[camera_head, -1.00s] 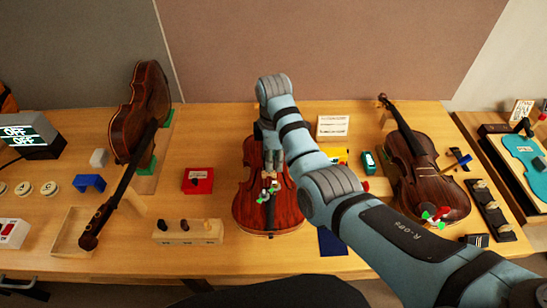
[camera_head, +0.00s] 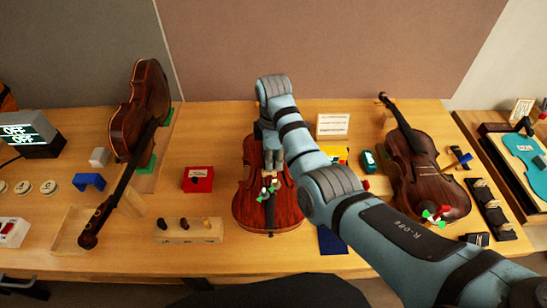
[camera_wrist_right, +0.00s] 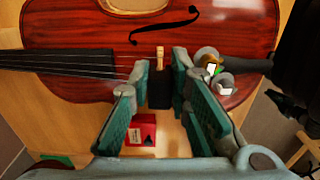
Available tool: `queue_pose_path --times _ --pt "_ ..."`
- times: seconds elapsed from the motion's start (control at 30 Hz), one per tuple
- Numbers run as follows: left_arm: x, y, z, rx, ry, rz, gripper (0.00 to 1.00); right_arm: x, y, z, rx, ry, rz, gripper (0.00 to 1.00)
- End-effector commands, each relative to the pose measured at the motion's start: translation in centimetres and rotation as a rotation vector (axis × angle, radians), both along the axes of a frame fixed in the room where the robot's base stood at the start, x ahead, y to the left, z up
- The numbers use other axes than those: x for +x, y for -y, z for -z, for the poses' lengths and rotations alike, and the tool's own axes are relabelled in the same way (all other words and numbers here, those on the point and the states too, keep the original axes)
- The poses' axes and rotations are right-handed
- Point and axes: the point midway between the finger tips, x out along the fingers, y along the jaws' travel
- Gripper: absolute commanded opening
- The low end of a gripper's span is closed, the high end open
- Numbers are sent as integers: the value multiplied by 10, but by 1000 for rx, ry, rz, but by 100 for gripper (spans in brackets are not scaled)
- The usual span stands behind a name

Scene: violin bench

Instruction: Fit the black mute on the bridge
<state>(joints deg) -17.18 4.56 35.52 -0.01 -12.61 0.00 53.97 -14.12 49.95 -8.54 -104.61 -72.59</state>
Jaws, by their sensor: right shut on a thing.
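The middle violin (camera_head: 241,208) lies on the bench, and its red-brown body fills the upper part of the right wrist view (camera_wrist_right: 60,25). My right gripper (camera_head: 263,168) is over it. In the right wrist view, the fingers (camera_wrist_right: 161,80) are closed on the small black mute (camera_wrist_right: 159,95). A narrow pale wooden piece, apparently the bridge (camera_wrist_right: 160,53), shows edge-on just beyond the mute, near the string ends. I cannot tell whether the mute touches it or sits on it. In the head view the fingers hide the mute. My left gripper is not in view.
Bright tuners (camera_head: 269,188) sit by the tailpiece, close to the fingers. A red box (camera_head: 198,180) and a wooden block with pegs (camera_head: 187,236) stand left of the violin. Another violin (camera_head: 430,190) lies to the right.

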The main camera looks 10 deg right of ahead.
Motion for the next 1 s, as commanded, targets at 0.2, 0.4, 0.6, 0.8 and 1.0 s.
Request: queue_pose_path --times 0.2,0.4,0.6,0.8,1.0 --pt "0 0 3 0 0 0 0 0 0 7 0 0 0 2" --pt "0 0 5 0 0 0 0 0 0 12 0 -1 0 2" --pt "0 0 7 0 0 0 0 0 0 17 0 -1 0 2" --pt "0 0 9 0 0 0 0 0 0 21 0 0 0 2" --pt "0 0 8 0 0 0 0 0 0 21 0 0 0 41"
